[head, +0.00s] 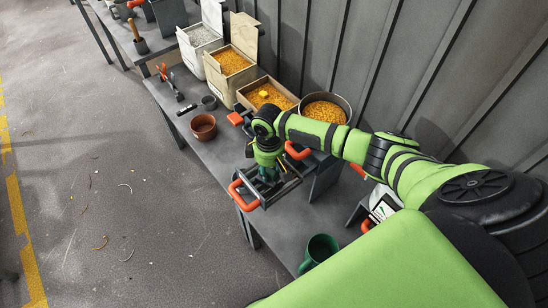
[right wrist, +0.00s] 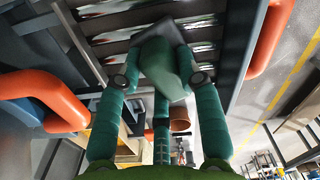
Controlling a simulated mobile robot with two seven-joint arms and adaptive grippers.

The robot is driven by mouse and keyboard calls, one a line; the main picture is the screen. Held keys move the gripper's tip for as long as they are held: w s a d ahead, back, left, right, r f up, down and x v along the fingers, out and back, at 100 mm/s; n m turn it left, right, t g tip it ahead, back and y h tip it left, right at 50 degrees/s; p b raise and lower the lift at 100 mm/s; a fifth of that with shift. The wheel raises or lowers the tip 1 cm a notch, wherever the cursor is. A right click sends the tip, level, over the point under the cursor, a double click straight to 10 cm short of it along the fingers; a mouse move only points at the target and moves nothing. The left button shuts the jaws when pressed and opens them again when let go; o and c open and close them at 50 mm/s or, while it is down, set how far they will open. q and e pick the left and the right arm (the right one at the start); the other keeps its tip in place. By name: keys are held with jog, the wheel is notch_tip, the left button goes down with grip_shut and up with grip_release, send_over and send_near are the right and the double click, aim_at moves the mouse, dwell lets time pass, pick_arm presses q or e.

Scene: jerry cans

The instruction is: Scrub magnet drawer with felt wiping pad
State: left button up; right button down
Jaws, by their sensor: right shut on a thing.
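My right gripper (head: 268,174) reaches down over a dark drawer frame (head: 288,188) with an orange handle (head: 243,195) at the bench's front edge. In the right wrist view my gripper (right wrist: 160,80) has its teal fingers shut on a dark green pad (right wrist: 163,62), which looks like the felt wiping pad. Beyond the pad are dark bars of the magnet drawer (right wrist: 105,52) with bright streaks between them. The pad overlaps the bars in that view; I cannot tell whether it touches them. In the head view the gripper hides the pad. My left gripper is out of view.
A terracotta pot (head: 203,127), a small dark cup (head: 209,102) and orange-handled pliers (head: 168,80) stand or lie on the bench. Grain-filled boxes (head: 230,62) and a round pan (head: 327,107) line the wall. A green mug (head: 320,248) is nearer. Left floor is open.

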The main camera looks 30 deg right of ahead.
jog(key=shift+s+a+f, duration=0.1)
jog(key=shift+s+a, duration=0.05)
jog(key=shift+a, duration=0.25)
jog(key=shift+d+r, duration=0.1)
jog(key=shift+r, duration=4.05)
jog(key=shift+f, duration=0.1)
jog(key=shift+a+f+b, duration=0.2)
jog(key=shift+f+b, duration=0.45)
jog(key=shift+f, duration=0.75)
jog(key=shift+a+f+b, duration=0.2)
jog(key=shift+f+b, duration=0.4)
jog(key=shift+f, duration=0.8)
jog(key=shift+f+b, duration=0.5)
jog(key=shift+f, duration=0.65)
